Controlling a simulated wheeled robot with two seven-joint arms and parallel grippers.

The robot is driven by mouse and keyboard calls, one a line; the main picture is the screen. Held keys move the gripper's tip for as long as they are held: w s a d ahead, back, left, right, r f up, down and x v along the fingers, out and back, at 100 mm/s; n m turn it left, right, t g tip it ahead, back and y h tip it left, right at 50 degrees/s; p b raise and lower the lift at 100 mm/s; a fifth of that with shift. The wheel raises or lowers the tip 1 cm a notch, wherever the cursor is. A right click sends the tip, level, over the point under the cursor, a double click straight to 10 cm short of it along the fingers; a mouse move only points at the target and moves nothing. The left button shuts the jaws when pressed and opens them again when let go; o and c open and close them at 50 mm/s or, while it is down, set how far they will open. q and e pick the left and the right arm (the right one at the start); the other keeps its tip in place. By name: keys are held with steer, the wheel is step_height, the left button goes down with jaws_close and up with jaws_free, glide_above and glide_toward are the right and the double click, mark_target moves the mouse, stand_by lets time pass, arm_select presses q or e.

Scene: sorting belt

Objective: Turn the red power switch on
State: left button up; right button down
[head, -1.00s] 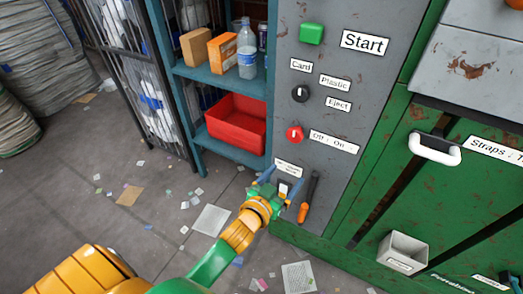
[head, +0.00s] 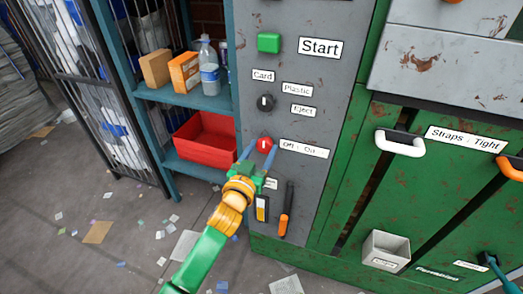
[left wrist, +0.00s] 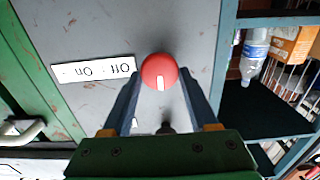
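The red power switch (head: 264,144) is a round red knob with a white mark on the grey panel, left of the "Off : On" label (head: 304,149). Its mark looks roughly upright in the head view. My left gripper (head: 257,155) is at the switch, its two blue fingers apart on either side of the knob. In the left wrist view, the knob (left wrist: 159,71) sits between the open fingertips (left wrist: 162,76), with its mark pointing down in that turned picture. I cannot tell whether either finger touches it. My right gripper is not clearly in view.
Above the switch are a black selector knob (head: 265,102) and a green Start button (head: 269,42). Below are a yellow-edged switch (head: 262,208) and an orange-ended handle (head: 284,222). A blue shelf with a red bin (head: 206,138) stands left. A green machine with a white handle (head: 400,143) stands right.

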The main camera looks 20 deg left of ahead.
arm_select(q)
steer(key=c, duration=0.7)
steer(key=shift+m, duration=0.3)
steer(key=m+p, duration=0.1)
steer(key=m, duration=0.2)
steer(key=shift+d, duration=0.1)
steer(key=m+p, duration=0.1)
steer(key=m, duration=0.3)
steer(key=shift+d+f+m, duration=0.1)
steer(key=shift+m, duration=0.2)
steer(key=m, duration=0.4)
steer(key=shift+f+p, duration=0.1)
steer(key=shift+p, duration=0.3)
steer(key=m, duration=0.5)
steer(key=shift+f+m, duration=0.1)
steer(key=shift+m, duration=0.2)
